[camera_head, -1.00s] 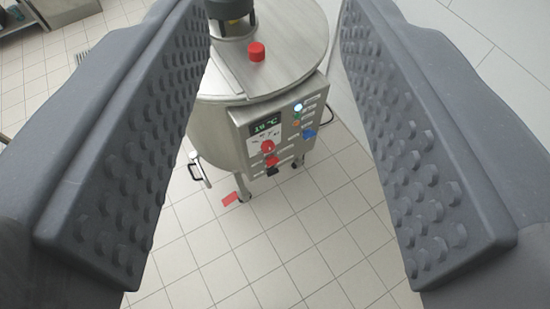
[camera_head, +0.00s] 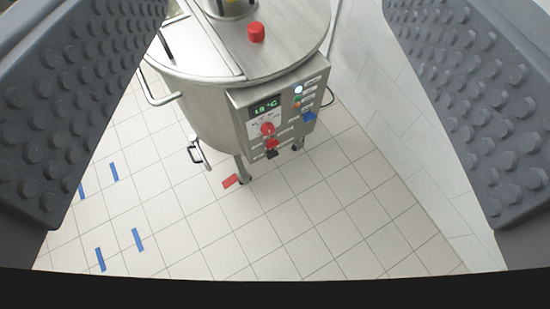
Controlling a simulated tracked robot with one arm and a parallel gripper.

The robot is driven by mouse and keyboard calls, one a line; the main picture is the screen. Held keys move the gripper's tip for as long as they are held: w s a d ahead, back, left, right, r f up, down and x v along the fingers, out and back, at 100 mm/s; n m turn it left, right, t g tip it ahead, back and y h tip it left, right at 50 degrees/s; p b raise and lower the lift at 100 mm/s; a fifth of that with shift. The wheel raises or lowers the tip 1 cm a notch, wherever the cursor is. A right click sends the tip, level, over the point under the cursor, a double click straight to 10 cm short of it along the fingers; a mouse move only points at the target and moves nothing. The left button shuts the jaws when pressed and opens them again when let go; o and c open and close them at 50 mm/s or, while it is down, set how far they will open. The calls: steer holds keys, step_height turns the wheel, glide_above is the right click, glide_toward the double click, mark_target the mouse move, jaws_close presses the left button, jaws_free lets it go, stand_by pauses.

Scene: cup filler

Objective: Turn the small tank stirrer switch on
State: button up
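The small steel tank (camera_head: 207,112) stands on the tiled floor in the upper middle of the head view. Its control panel (camera_head: 240,100) faces me on the tank's right side. The panel has a lit green display (camera_head: 265,107), a red round knob (camera_head: 267,129), a red switch (camera_head: 272,144), a black switch (camera_head: 271,154), a blue switch (camera_head: 309,118) and a white lamp (camera_head: 298,89). I cannot read which switch is the stirrer's. My gripper (camera_head: 275,215) is wide open and empty, with its fingers at the left and right picture edges, well short of the panel.
A red cap (camera_head: 256,33) sits on the tank lid (camera_head: 280,55). A bent handle (camera_head: 194,152) sticks out at the tank's lower left. A white wall (camera_head: 400,110) runs along the right. The floor in front is clear.

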steer(key=shift+o, duration=0.4)
steer(key=w+d+f, duration=0.2)
steer(key=w+f, duration=0.2)
steer(key=w, duration=0.2)
steer(key=w+d+f+h+b, duration=0.1)
steer(key=w+d+f, duration=0.1)
steer(key=w+f, duration=0.2)
steer(key=w, duration=0.3)
steer(key=shift+d, duration=0.4)
steer(key=w+d+f+n+b, duration=0.1)
steer(key=w+d+f+n, duration=0.15)
steer(key=w+f, duration=0.65)
steer(key=w+d+f+n+b, duration=0.1)
steer(key=w+d+f, duration=0.3)
steer(key=w+f, duration=0.55)
steer(key=n+y+b, duration=0.3)
steer(key=y+b, duration=0.1)
steer(key=y, duration=0.6)
glide_toward(274, 157)
steer(key=shift+m, duration=0.25)
steer(key=b+x, duration=0.1)
steer(key=x, duration=0.2)
steer(key=b+x, duration=0.1)
steer(key=x, duration=0.2)
steer(key=b+x, duration=0.2)
steer(key=x, duration=0.1)
steer(key=shift+w+f, duration=0.15)
steer(key=shift+f, duration=0.1)
